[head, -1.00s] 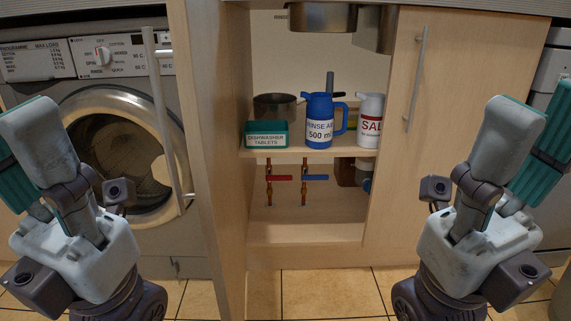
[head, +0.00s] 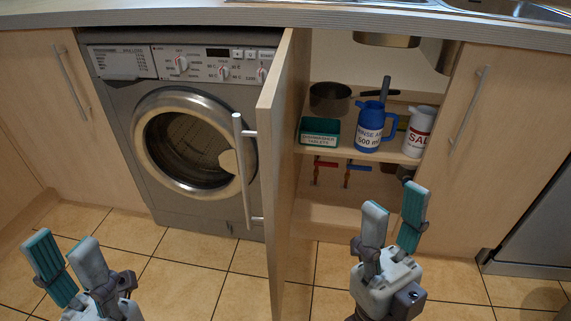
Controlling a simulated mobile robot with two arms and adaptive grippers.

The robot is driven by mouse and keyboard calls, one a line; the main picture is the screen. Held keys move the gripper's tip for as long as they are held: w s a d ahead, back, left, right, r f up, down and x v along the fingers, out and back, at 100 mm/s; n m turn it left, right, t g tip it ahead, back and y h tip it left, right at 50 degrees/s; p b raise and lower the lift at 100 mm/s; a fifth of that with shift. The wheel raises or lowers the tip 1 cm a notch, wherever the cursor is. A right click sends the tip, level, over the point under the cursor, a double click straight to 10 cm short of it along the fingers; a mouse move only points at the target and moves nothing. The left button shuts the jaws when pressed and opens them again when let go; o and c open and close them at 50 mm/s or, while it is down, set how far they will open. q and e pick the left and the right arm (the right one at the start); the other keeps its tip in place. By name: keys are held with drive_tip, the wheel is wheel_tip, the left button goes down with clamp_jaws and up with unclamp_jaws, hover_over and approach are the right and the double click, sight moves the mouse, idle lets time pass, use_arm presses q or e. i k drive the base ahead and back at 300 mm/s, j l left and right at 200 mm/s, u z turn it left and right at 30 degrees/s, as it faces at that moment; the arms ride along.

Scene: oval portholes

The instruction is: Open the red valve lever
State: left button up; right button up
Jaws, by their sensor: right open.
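The red valve lever (head: 326,164) is small and sits on a copper pipe under the shelf, inside the open sink cupboard. It lies roughly sideways, and the shelf is just above it. My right gripper (head: 396,199) is open and empty, in front of the cupboard, lower and to the right of the lever and apart from it. My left gripper (head: 63,246) is at the lower left, its two fingers apart with nothing between them, far from the lever.
A blue lever (head: 359,167) is on the pipe to the right. The open cupboard door (head: 283,150) stands left of the opening. The shelf holds a pot (head: 330,98), a green tablets box (head: 319,131), a blue jug (head: 370,128) and a salt container (head: 419,131). A washing machine (head: 190,215) stands left.

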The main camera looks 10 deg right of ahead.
sight(318, 163)
drive_tip(key=i+l+u, duration=0.1)
drive_tip(key=l+u, duration=0.85)
drive_tip(key=l, duration=0.3)
drive_tip(key=i+l, duration=0.1)
drive_tip(key=l, duration=0.45)
drive_tip(key=i+l+u, duration=0.1)
drive_tip(key=l, duration=0.45)
drive_tip(key=i+l, duration=0.15)
drive_tip(key=l, duration=0.4)
